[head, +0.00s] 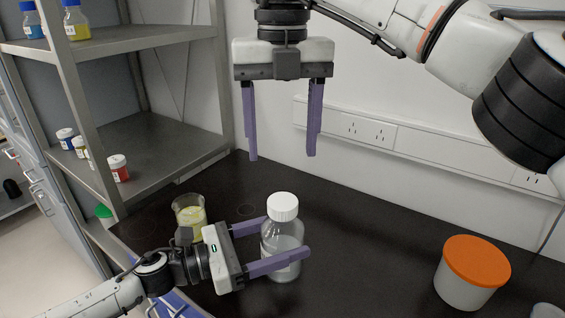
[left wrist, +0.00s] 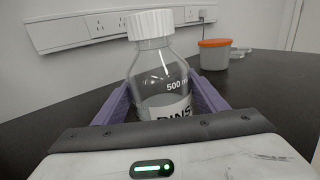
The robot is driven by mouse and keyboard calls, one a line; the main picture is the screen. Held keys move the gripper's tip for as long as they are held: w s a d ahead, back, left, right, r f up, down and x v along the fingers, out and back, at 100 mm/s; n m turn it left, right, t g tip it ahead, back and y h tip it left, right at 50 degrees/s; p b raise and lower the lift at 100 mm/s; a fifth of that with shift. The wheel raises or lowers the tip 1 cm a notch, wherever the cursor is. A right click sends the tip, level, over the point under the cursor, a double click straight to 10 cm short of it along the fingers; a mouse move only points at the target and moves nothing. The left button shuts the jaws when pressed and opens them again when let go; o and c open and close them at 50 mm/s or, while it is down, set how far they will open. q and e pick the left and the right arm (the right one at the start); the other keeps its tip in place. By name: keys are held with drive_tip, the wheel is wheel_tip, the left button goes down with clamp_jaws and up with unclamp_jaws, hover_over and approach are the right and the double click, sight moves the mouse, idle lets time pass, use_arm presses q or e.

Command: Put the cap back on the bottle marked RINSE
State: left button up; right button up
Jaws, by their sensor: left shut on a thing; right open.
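A clear glass bottle (head: 283,242) stands upright on the dark bench in the head view. In the left wrist view the bottle (left wrist: 160,70) carries a white label (left wrist: 166,109) with the partly hidden letters "RINS" and a "500 m" mark above. A white ribbed cap (head: 283,206) sits on its mouth, also seen in the left wrist view (left wrist: 151,24); I cannot tell how tight it is. My left gripper (head: 285,243) is shut around the bottle's body. My right gripper (head: 282,156) is open, empty, pointing down above the bottle and its cap.
A beaker with yellow liquid (head: 189,216) stands left of the bottle, close to my left gripper. A white tub with an orange lid (head: 473,271) stands at the right. A metal shelf (head: 150,150) with small jars is at the left. The bench between bottle and tub is clear.

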drive_tip(key=shift+r, duration=0.45)
use_arm(q)
drive_tip(key=o, duration=2.1)
drive_tip(key=shift+o, duration=0.2)
drive_tip(key=b+v, duration=0.2)
drive_tip(key=v, duration=0.7)
drive_tip(key=shift+f, duration=0.15)
drive_tip(key=shift+s+a, duration=0.3)
drive_tip(key=shift+a, duration=0.3)
use_arm(e)
wheel_tip(320, 180, down, 2)
drive_tip(key=shift+f, duration=0.25)
